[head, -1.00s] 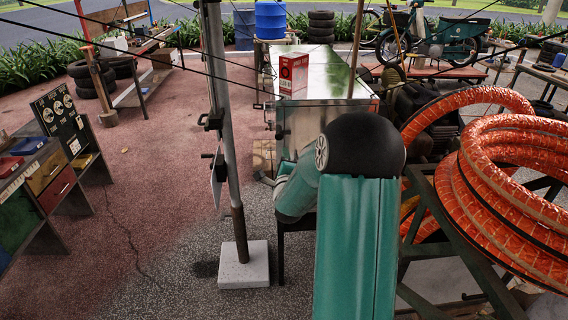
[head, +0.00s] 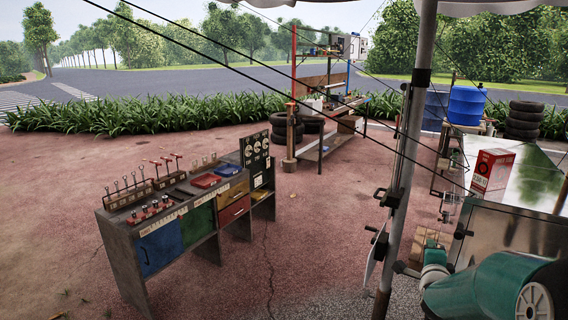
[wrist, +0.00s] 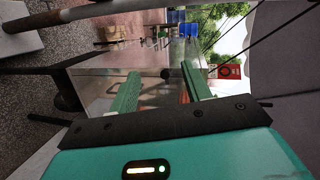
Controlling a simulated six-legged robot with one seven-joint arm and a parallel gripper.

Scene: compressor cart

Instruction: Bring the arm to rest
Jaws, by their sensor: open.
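My gripper (wrist: 163,86) shows in the wrist view, its two green fingers spread apart with nothing between them. The wrist picture is turned on its side. Beyond the fingers is the shiny metal cabinet (wrist: 105,88), which I also see at the right of the head view (head: 505,238). I cannot tell how far the fingers are from it. My teal arm is at the bottom right of the head view, in front of the cabinet; the fingers cannot be made out there.
A red box (head: 492,172) stands on the cabinet; it shows in the wrist view (wrist: 229,71). A grey pole (head: 405,160) rises left of my arm, with thin ropes crossing. A tool bench (head: 128,250) stands at left. Open red ground (head: 310,240) lies between bench and pole.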

